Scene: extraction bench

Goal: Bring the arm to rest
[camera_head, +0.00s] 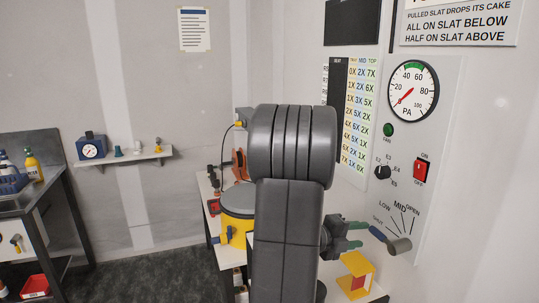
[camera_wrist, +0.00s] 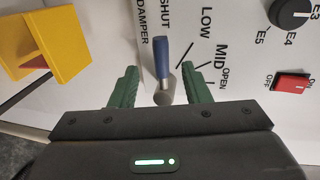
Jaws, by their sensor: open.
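My gripper (camera_head: 352,236) is open, its two green fingers beside the wall panel at the lower right of the head view. In the wrist view my gripper (camera_wrist: 160,88) has one finger on each side of the damper lever, with visible gaps. The lever has a blue handle (camera_wrist: 161,58) and a grey end (camera_wrist: 163,97). In the head view the blue handle (camera_head: 377,233) points up and left from the grey end (camera_head: 399,246), on the SHUT and LOW side of the scale. My grey arm fills the middle of the head view and hides part of the bench.
A yellow bracket (camera_head: 356,269) is close below my gripper. The panel carries a red switch (camera_head: 421,170), a black knob (camera_head: 382,172) and a gauge (camera_head: 412,91). A yellow drum (camera_head: 238,200) stands left of my arm. Open floor (camera_head: 150,268) lies further left.

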